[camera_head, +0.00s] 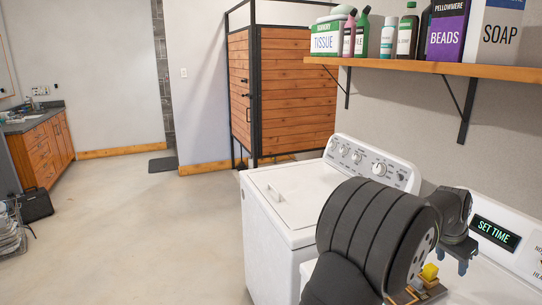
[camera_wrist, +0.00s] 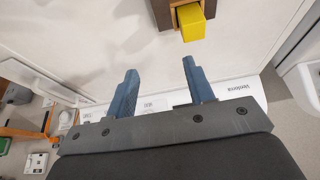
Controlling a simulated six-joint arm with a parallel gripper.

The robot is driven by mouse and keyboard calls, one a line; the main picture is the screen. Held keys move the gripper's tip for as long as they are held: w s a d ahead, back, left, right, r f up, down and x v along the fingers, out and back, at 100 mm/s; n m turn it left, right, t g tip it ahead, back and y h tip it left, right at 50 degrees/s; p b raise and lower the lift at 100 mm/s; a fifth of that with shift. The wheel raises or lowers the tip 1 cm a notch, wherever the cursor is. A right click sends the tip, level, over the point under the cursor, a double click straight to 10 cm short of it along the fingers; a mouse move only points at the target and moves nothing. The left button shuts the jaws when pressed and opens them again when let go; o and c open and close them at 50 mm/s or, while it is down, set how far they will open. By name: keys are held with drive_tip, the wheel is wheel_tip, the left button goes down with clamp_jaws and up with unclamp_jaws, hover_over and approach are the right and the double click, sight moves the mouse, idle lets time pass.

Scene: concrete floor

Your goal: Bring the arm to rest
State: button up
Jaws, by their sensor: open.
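My arm reaches in from the bottom of the head view, over the front of the white machines. My gripper (camera_head: 462,262) is at the right end of the arm, low beside the display panel of the right machine (camera_head: 517,248). The wrist view shows its two blue fingers (camera_wrist: 158,76) apart, with nothing between them. A yellow piece (camera_wrist: 196,24) on a brown block is just beyond the right finger there. The yellow piece also shows in the head view (camera_head: 430,271), partly hidden by my arm.
A white washer (camera_head: 275,205) stands left of my arm. A wooden shelf (camera_head: 440,68) with bottles and boxes hangs above on the wall. A slatted wooden cabinet (camera_head: 295,90) stands behind. The concrete floor (camera_head: 150,230) at left is mostly clear.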

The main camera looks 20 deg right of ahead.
drive_tip(key=s+a+r, duration=0.1)
drive_tip(key=s+r, duration=0.3)
drive_tip(key=s, duration=0.2)
drive_tip(key=w+a+f+n+t, duration=0.1)
drive_tip(key=w+a+f+n, duration=0.1)
drive_tip(key=w+a, duration=0.45)
drive_tip(key=w+a+f+n, duration=0.1)
drive_tip(key=w+a, duration=0.2)
drive_tip(key=w, duration=0.7)
drive_tip(key=w+a+f+n+t, duration=0.1)
drive_tip(key=w+a+f+n, duration=0.1)
drive_tip(key=w+a, duration=0.45)
drive_tip(key=w+a+f+n, duration=0.2)
drive_tip(key=w+a, duration=0.6)
drive_tip(key=a, duration=0.3)
drive_tip(key=w+a+f+n+t+y, duration=0.1)
drive_tip(key=w+a+n, duration=0.1)
drive_tip(key=w+a, duration=0.7)
drive_tip(key=shift+a+f, duration=0.4)
drive_tip(key=shift+a, duration=0.6)
